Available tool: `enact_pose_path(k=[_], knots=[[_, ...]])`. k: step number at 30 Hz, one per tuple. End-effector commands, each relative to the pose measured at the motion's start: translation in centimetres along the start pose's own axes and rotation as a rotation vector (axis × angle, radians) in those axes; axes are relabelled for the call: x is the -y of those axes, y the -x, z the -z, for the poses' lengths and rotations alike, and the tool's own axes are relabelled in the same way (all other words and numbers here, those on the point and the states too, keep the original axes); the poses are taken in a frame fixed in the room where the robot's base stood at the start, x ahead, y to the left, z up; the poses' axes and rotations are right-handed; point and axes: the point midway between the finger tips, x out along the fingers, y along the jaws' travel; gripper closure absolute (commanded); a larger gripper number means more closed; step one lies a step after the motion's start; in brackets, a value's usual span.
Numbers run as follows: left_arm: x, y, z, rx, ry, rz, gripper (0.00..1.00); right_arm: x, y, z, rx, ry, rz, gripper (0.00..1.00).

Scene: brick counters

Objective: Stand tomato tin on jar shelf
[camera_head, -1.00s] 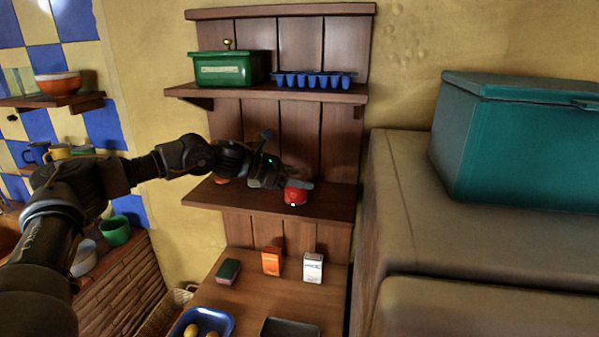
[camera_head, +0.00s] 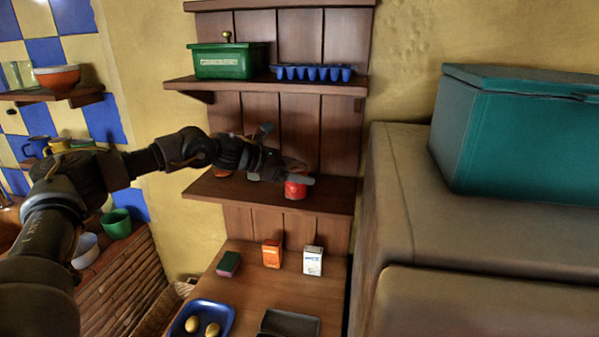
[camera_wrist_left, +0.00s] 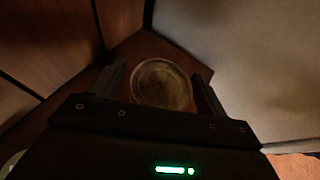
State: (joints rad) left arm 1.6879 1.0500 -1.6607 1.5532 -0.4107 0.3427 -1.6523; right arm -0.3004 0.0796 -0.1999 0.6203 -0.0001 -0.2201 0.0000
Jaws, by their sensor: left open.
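The red tomato tin (camera_head: 296,190) stands on the lower wooden shelf (camera_head: 225,190), near its right end. My left gripper (camera_head: 299,178) reaches in from the left and its fingers are at the tin's upper part. In the left wrist view the tin's round top (camera_wrist_left: 160,85) lies between the two open fingers, with a gap visible on each side. My left arm hides part of the shelf behind it. My right gripper is not in view.
Other items, one a greyish lid (camera_head: 253,177), are partly hidden behind my arm on the same shelf. A green box (camera_head: 228,63) and a blue tray (camera_head: 312,73) are on the shelf above. Small boxes (camera_head: 272,254) stand below. A brown block (camera_head: 390,220) rises close at right.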

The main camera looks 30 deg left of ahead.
Motion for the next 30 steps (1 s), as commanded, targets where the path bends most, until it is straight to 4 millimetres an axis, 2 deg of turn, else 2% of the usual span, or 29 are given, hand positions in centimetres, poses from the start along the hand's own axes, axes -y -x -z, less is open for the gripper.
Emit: enact_pose_path(k=[9, 15, 21, 30], knots=[[-0.1, 6.4, 0.4, 0.006, -0.001, -0.006, 0.25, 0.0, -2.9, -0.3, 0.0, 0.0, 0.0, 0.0], [-0.1, 9.9, 0.2, 0.004, -0.002, -0.003, 0.25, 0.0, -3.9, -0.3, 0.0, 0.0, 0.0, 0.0], [0.0, 11.6, 0.1, 0.002, 0.0, -0.001, 0.25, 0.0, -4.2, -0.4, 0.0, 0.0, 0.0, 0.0], [0.0, 11.9, 0.0, 0.002, 0.0, -0.001, 0.25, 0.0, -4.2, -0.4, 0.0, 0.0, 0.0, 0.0]])
